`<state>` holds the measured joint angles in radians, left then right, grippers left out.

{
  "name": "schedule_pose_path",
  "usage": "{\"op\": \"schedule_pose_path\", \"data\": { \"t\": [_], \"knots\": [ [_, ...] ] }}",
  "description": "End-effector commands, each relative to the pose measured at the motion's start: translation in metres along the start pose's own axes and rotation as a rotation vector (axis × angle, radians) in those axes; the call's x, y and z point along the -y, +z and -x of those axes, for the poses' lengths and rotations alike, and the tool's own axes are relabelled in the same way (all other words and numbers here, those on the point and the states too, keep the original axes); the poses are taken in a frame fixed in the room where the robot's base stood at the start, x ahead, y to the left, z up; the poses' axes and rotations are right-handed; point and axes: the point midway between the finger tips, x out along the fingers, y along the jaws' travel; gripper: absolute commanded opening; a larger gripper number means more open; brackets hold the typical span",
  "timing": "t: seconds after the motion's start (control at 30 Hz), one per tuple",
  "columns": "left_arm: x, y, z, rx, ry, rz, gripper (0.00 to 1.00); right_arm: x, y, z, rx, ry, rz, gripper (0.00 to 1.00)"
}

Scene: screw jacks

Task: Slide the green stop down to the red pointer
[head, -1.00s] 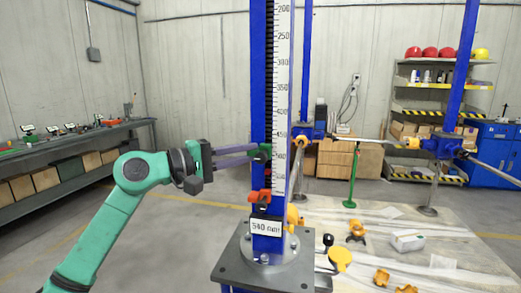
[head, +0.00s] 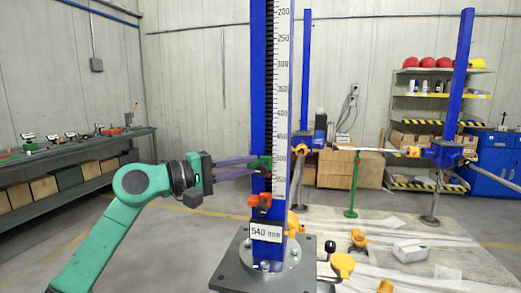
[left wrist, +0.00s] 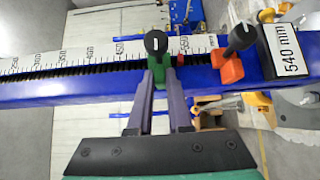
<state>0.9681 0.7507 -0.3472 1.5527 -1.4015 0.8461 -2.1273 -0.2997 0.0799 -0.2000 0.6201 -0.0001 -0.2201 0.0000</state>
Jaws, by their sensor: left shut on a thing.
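The green stop (head: 266,161) sits on the blue upright column (head: 266,222), with a black knob on its front. My left gripper (head: 260,166) comes in from the left and is shut on it. In the left wrist view, the two purple fingers of my left gripper (left wrist: 160,80) lie either side of the green stop (left wrist: 158,70), below the black knob (left wrist: 156,43). The small red pointer (left wrist: 181,59) is just past the right finger, a short gap from the green stop. My right gripper is out of view.
An orange stop (head: 260,202) with a black knob sits lower on the column, above a "540 mm" label (head: 266,233). A white scale (head: 281,90) runs up the column. Other blue jacks (head: 458,90) and yellow parts stand behind at right.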

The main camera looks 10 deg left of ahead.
Motion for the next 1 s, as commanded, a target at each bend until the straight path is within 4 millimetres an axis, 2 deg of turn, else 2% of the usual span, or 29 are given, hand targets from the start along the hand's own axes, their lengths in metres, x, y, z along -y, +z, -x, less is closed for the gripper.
{"op": "schedule_pose_path", "data": {
  "t": [0.63,0.67,0.7,0.73,1.0],
  "knots": [
    [0.017,0.001,-0.001,0.003,-0.006,0.001,0.00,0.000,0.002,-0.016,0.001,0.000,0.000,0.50],
    [0.016,0.001,-0.001,0.003,-0.007,0.001,0.25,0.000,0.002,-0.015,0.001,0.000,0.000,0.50],
    [0.016,0.001,-0.001,0.003,-0.007,0.001,0.40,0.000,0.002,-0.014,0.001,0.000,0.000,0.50],
    [0.016,0.001,-0.001,0.003,-0.007,0.001,0.50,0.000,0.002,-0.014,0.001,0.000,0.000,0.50],
    [0.014,0.000,0.000,0.001,-0.002,0.000,0.50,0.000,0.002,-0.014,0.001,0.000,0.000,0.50]
  ]
}}
